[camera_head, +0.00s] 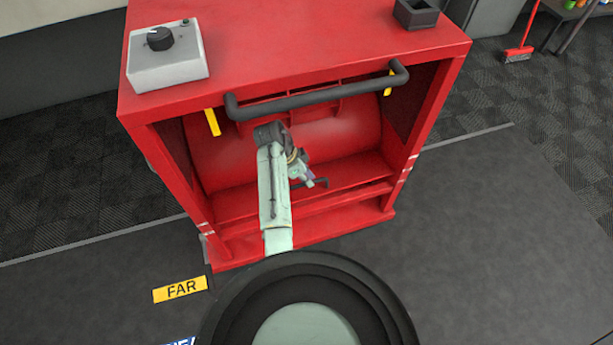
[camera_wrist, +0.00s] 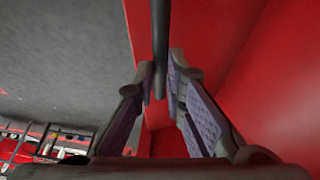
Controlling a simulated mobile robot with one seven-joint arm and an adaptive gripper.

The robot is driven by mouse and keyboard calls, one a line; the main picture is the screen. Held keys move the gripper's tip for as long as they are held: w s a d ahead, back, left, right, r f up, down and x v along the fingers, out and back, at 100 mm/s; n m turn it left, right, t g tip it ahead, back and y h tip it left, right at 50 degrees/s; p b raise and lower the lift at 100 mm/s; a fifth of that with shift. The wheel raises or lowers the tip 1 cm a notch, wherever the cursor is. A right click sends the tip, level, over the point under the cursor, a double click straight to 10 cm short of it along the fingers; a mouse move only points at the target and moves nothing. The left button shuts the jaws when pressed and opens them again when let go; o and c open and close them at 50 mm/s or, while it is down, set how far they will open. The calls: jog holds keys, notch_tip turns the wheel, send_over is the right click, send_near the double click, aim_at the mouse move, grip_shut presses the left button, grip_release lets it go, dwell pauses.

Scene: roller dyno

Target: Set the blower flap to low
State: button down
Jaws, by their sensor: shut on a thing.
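The red dyno machine (camera_head: 290,40) has an open front with a rounded red drum or panel (camera_head: 345,140) inside. A small dark handle (camera_head: 322,184) sits low on the red front; it shows as a dark bar (camera_wrist: 160,40) between the fingers in the wrist view. My gripper (camera_head: 310,182) reaches down to this handle, and its two padded fingers (camera_wrist: 160,80) are shut on it. The fingers hide part of the handle. I cannot tell for sure which red panel is the blower flap or what its setting is.
A thick dark bar (camera_head: 318,97) crosses the top of the opening above my arm. Yellow marks (camera_head: 212,122) are at its sides. A grey box with a black knob (camera_head: 167,57) and a dark tray (camera_head: 416,13) stand on top.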

aim_at(311, 194)
jog(key=f, duration=0.1)
jog(key=s+f+t, duration=0.2)
jog(key=shift+s+d+f+y+b, duration=0.2)
jog(key=shift+d+f+y+b, duration=0.1)
jog(key=shift+d+f+b, duration=0.1)
jog(key=shift+s+f, duration=0.25)
jog(key=shift+f, duration=0.2)
jog(key=c, duration=1.7)
grip_release()
jog(key=shift+o, duration=0.2)
jog(key=shift+w+r, duration=0.1)
jog(key=shift+r, duration=0.2)
jog(key=v, duration=1.1)
jog(key=shift+r, duration=0.3)
jog(key=shift+a, duration=0.15)
